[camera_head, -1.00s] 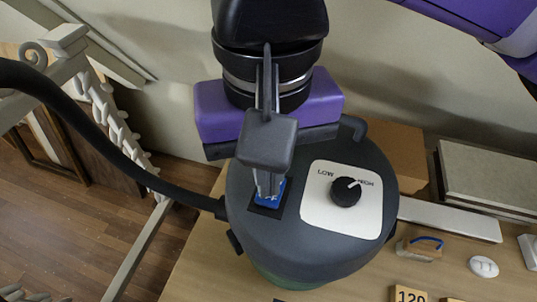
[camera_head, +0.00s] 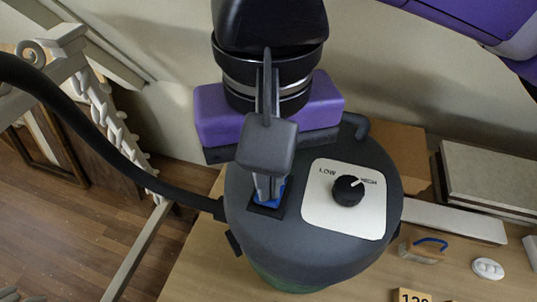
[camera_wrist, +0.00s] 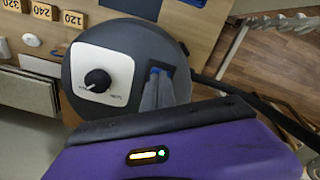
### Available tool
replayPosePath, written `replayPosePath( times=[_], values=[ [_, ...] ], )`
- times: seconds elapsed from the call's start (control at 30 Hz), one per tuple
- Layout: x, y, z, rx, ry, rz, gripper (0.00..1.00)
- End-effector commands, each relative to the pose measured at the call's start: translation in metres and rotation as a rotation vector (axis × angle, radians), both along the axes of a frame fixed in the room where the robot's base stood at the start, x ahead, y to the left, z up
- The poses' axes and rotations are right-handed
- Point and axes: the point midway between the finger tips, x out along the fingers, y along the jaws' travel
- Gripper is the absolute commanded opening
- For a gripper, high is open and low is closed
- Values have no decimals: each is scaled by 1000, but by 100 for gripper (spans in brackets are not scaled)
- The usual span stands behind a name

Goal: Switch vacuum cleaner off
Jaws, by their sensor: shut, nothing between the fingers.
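The vacuum cleaner (camera_head: 310,245) is a dark grey drum with a green lower body, standing on a wooden surface. It also shows in the wrist view (camera_wrist: 140,48). A blue switch (camera_head: 264,193) sits in a dark recess on its top; its lettering is hidden now. In the wrist view the switch (camera_wrist: 158,71) shows just past my fingertips. Beside it a white panel with a black LOW–HIGH dial (camera_head: 347,190) has its pointer towards HIGH. My gripper (camera_head: 268,187) is shut and empty, pointing down with its tips at the switch and partly covering it.
A black hose (camera_head: 120,160) runs from the vacuum to the upper left. Right of the vacuum lie a wooden block with a blue strip (camera_head: 425,248), a white oval piece (camera_head: 488,268) and numbered blocks (camera_head: 412,296). A pale slab (camera_head: 490,180) lies behind them.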

Motion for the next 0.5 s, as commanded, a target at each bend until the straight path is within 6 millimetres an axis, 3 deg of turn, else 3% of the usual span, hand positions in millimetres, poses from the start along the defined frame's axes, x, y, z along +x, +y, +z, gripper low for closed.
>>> replayPosePath(
  times=[0.5],
  values=[
    [0,0,-7,0,0,0,0]
  ],
)
